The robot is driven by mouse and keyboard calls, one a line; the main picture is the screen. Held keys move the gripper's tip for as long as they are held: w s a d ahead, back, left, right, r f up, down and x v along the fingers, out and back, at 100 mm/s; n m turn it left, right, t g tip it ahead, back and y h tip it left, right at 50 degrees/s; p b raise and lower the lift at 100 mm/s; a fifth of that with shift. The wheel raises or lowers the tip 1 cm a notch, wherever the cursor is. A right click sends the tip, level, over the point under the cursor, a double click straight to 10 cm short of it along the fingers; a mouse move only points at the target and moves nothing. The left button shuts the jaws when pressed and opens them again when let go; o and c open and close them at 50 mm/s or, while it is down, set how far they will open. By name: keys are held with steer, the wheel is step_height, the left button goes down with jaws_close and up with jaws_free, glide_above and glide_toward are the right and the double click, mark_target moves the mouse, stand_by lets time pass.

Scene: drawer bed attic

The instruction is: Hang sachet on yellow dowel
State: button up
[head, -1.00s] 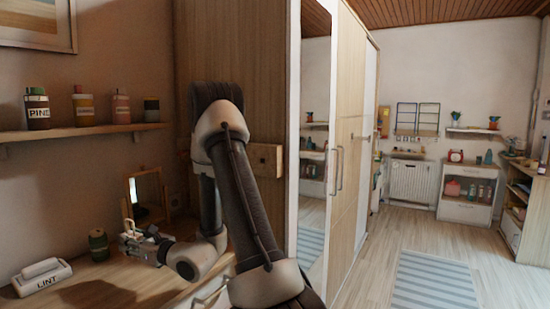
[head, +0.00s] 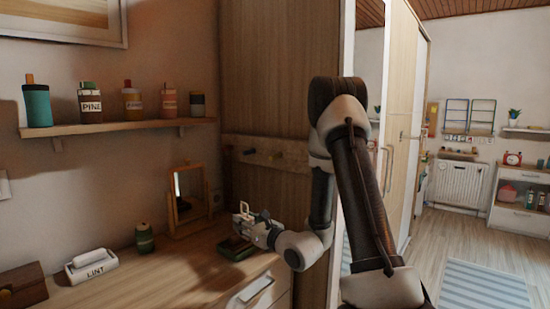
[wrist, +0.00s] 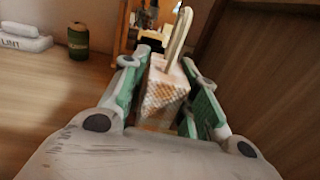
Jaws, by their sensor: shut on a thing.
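The sachet (wrist: 166,88), a small block with a white and orange-brown pattern, is between my gripper's green-padded fingers in the wrist view. A pale hanging loop (wrist: 180,38) stands up from its top. In the head view my gripper (head: 246,222) is shut on the sachet, low over the right end of the wooden counter. A peg rail (head: 265,151) with several short dowels runs along the wooden panel above and behind my gripper. One dowel (head: 250,152) looks yellowish, but its colour is hard to tell. The sachet and the rail are apart.
A lint box (head: 92,266) and bottles on a shelf (head: 120,127) are farther left.

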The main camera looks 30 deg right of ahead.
steer(key=w+d+r+m+h, duration=0.1)
steer(key=d+r+m, duration=0.1)
steer(key=r, duration=0.7)
steer(key=w+d+r+m+h, duration=0.1)
steer(key=r, duration=0.8)
steer(key=w+d+f+m, duration=0.1)
steer(key=w+d+f, duration=0.3)
steer(key=d, duration=0.5)
steer(key=shift+d+t, duration=0.3)
steer(key=shift+d, duration=0.1)
steer(key=shift+w+f, duration=0.1)
steer(key=o, duration=1.2)
